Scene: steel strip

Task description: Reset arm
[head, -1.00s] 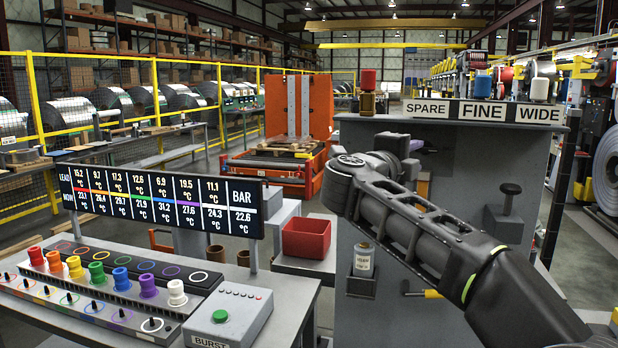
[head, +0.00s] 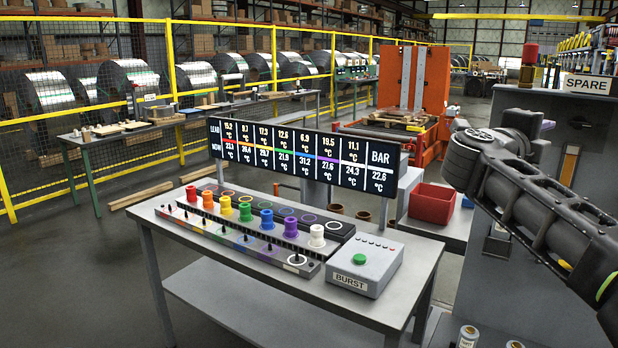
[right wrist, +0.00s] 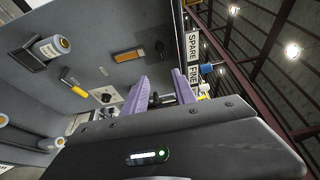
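My right arm (head: 540,200) comes in from the right edge in the head view, in front of the grey cabinet; its fingers are hidden there. In the right wrist view my right gripper (right wrist: 160,78) shows two purple fingers standing apart, with nothing clearly held between them. My left gripper is in neither current view.
A grey table (head: 375,300) carries coloured knobs, a BURST box (head: 365,268) with a green button and a temperature board (head: 300,157). A red bin (head: 432,203) stands between table and cabinet (head: 520,295).

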